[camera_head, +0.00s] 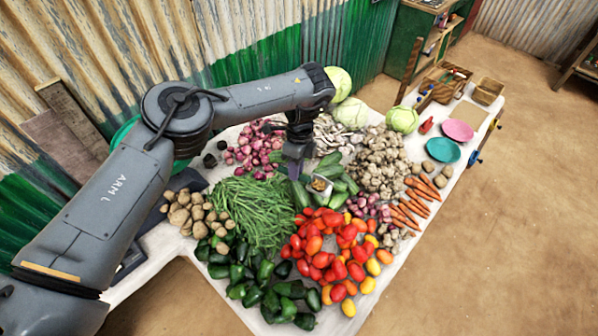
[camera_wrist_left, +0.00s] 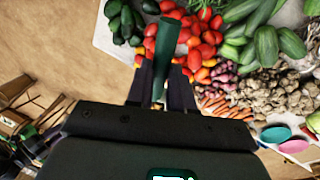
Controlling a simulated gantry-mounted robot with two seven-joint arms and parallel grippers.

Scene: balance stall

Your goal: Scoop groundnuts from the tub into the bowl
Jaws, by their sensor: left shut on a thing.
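My left gripper (camera_head: 295,170) is shut on the green handle of a scoop, which stands between the fingers in the left wrist view. The scoop (camera_head: 320,186) shows as a small pale pan with brownish contents, held over the cucumbers (camera_head: 330,166). A teal bowl (camera_head: 442,151) and a pink bowl (camera_head: 458,130) sit at the right of the table, well away from the scoop; both look empty. A green round rim (camera_head: 125,134) shows partly behind my left arm; I cannot tell whether it is the tub. My right gripper is not in view.
Tomatoes (camera_head: 330,250), green beans (camera_head: 250,208), dark green peppers (camera_head: 260,282), ginger (camera_head: 380,160) and carrots (camera_head: 410,208) crowd the white table. Cabbages (camera_head: 403,120) and a wooden crate (camera_head: 443,84) stand at the back.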

